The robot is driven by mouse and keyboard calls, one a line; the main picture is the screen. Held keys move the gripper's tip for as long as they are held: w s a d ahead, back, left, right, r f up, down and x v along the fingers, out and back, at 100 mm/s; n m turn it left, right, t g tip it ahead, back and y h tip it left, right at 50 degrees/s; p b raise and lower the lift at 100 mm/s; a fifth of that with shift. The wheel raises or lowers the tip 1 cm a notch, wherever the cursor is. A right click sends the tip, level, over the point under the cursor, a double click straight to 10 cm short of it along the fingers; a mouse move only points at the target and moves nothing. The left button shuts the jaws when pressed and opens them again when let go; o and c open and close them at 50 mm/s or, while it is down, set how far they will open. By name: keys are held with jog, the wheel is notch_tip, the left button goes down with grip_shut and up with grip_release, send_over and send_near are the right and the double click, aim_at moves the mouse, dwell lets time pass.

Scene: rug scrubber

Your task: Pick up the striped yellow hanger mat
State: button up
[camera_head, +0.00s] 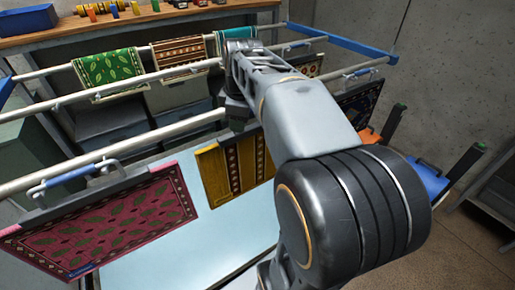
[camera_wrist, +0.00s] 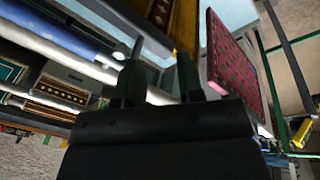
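The striped yellow hanger mat (camera_head: 217,174), yellow with dark vertical bands, hangs from the front rail in the middle of the head view, its right part close to my arm. In the wrist view a yellow, patterned piece of it (camera_wrist: 184,24) shows at the top, beyond the fingers. My gripper (camera_wrist: 161,62) shows two dark fingers spread apart, with no mat visibly held between them. In the head view the gripper's fingertips are hidden behind my arm, near the rail above the mat.
A pink leaf-patterned mat (camera_head: 105,222) hangs at front left; it also shows in the wrist view (camera_wrist: 233,72). Green (camera_head: 109,68) and brown (camera_head: 180,56) mats hang on the back rails. A dark patterned mat (camera_head: 361,100) hangs right of my arm. Metal rails (camera_head: 110,150) cross the area.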

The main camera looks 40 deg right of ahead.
jog(key=w+d+r+n+p, duration=0.2)
jog(key=w+d+r+n, duration=0.1)
jog(key=d+r+n, duration=0.55)
jog(key=shift+m, duration=0.45)
jog(key=d+f, duration=0.1)
jog(key=f, duration=0.1)
jog(key=w+f, duration=0.1)
jog(key=f, duration=0.2)
jog(key=d+f, duration=0.1)
jog(key=f, duration=0.1)
jog(key=shift+w+d+f, duration=0.15)
jog(key=shift+d+f, duration=0.15)
jog(key=shift+f, duration=0.05)
jog(key=shift+p+x, duration=0.6)
jog(key=shift+x, duration=2.1)
jog(key=shift+a, duration=0.15)
grip_shut()
jog(key=shift+r, duration=0.1)
